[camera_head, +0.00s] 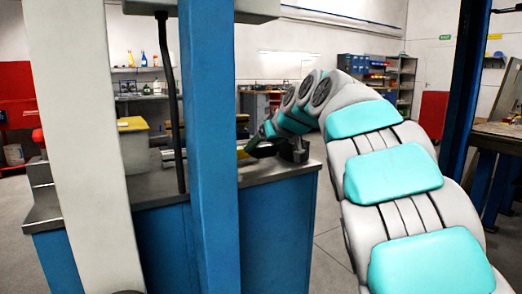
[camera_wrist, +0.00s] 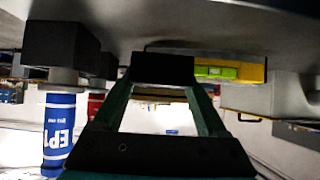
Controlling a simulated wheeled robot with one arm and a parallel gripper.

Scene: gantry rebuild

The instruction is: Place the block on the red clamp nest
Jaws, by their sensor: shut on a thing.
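In the wrist view my gripper (camera_wrist: 162,88) has its two green fingers closed on a dark block (camera_wrist: 162,68). The block is hard to make out there. A red part (camera_head: 38,138) on a grey fixture stands at the bench's left end, partly behind the pale column; it may be the red clamp nest, but I cannot tell. My gripper is well to the right of it.
A blue post (camera_head: 208,150) and a pale column (camera_head: 85,150) cross the head view. A yellow-topped box (camera_head: 133,145) stands on the bench (camera_head: 285,170). The wrist view shows a yellow level (camera_wrist: 230,70), a blue can (camera_wrist: 58,130) and a dark box (camera_wrist: 60,45).

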